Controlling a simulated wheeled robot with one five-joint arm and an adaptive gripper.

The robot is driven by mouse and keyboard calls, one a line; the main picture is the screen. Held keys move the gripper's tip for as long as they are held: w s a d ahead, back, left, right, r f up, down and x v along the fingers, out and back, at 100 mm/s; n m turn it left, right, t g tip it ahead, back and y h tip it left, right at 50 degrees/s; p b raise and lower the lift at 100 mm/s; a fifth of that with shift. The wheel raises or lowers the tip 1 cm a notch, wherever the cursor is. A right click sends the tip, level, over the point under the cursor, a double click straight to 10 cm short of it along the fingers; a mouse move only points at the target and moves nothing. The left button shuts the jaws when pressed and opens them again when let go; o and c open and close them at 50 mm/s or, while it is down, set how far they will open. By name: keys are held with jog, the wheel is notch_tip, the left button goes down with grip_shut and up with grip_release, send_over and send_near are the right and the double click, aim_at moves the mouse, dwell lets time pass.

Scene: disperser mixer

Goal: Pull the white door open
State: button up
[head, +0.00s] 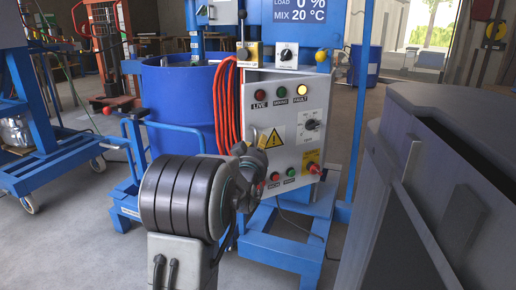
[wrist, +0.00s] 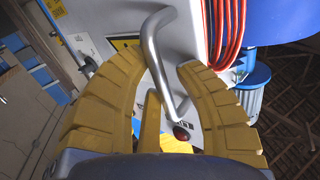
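The white door (head: 296,112) is the front panel of a control cabinet, with lamps, knobs and a yellow warning label. My gripper (head: 262,141) is at its left side in the head view, partly hidden behind my wrist. In the wrist view, a bent metal handle (wrist: 152,45) stands out from the white door (wrist: 182,38). My yellow fingers (wrist: 160,62) are on both sides of the handle, with small gaps still showing at the tips. I cannot tell whether either finger touches it.
Red cables (head: 226,105) hang just left of the door, before a blue drum (head: 180,85). A dark grey bin (head: 450,150) stands close on the right. A blue cart (head: 40,150) is at the left. Grey floor shows between the machine and bin.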

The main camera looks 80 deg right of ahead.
jog(key=shift+o, duration=1.3)
jog(key=shift+f, duration=0.1)
jog(key=a, duration=1.2)
jog(key=shift+w, duration=0.25)
